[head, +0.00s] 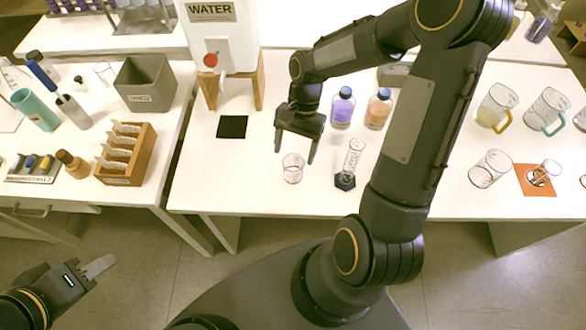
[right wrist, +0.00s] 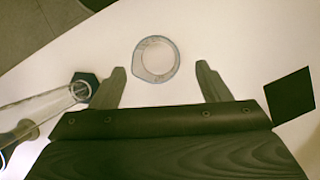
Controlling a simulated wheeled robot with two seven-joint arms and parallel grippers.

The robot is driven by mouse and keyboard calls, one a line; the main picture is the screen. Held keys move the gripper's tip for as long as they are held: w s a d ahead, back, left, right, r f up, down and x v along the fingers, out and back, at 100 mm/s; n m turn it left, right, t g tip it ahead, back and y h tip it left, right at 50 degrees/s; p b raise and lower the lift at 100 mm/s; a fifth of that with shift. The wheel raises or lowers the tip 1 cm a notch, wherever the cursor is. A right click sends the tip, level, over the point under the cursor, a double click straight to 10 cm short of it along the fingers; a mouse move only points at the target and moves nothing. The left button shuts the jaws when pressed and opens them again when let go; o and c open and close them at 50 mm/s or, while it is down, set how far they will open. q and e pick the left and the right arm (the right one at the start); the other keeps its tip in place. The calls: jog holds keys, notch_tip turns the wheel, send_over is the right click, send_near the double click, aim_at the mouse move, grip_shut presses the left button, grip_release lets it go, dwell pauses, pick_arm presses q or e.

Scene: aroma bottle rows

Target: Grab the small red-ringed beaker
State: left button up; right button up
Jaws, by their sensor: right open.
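The small clear beaker (head: 293,169) stands upright near the front edge of the middle table, with a faint reddish band low on it. In the right wrist view, the beaker (right wrist: 140,67) appears from above as a round rim, beyond and between the fingertips. My right gripper (head: 295,156) is open and points down just above the beaker, with no clear contact. It also shows in the right wrist view (right wrist: 160,69) with its fingers apart and nothing between them. My left gripper (head: 98,267) is at the lower left, away from the tables; its finger gap is unclear.
A glass cylinder on a dark base (head: 345,182) stands close right of the beaker. A black square pad (head: 232,127) lies to the left. A purple bottle (head: 342,108) and an orange bottle (head: 378,110) stand behind. The table between pad and beaker is clear.

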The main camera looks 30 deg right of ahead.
aim_at(293, 168)
jog(key=x, duration=0.6)
jog(key=shift+s+d+f, duration=0.1)
jog(key=shift+d+f, duration=0.05)
jog(key=shift+f, duration=0.1)
jog(key=c, duration=1.1)
jog(key=shift+o, duration=0.2)
